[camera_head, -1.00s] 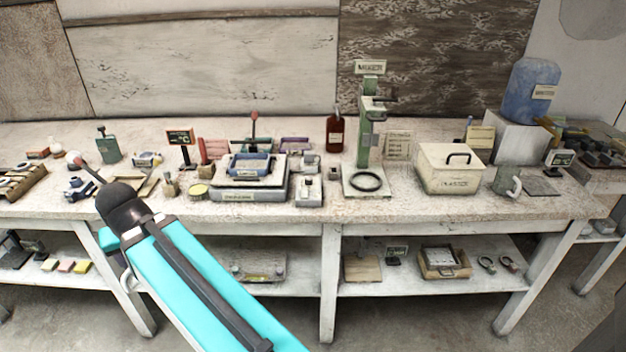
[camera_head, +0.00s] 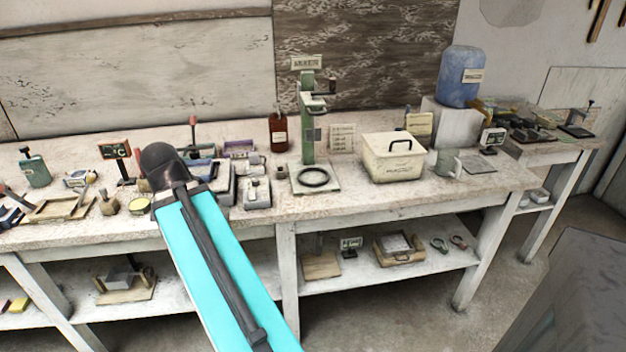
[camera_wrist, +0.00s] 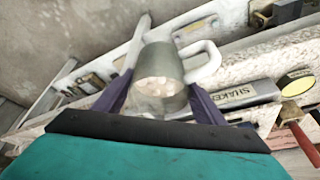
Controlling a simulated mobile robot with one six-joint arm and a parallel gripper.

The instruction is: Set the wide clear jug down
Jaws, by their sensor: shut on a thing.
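The wide clear jug (camera_wrist: 158,66) is in the wrist view, a see-through, greyish vessel with a pale loop handle (camera_wrist: 205,62) on its right. What look like whitish lumps show through it. My gripper (camera_wrist: 160,88) has its purple fingers closed on either side of the jug. The jug is apart from the bench as far as I can tell, with the bench behind it. In the head view my dark and cyan arm hides the gripper and jug.
The long whitish bench (camera_head: 300,207) is crowded at left and centre. A green stand (camera_head: 309,130), a cream box (camera_head: 392,165) and a grey mug (camera_head: 447,164) stand right of my arm. Narrow bare strips lie along the front edge. A lower shelf (camera_head: 370,275) runs beneath.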

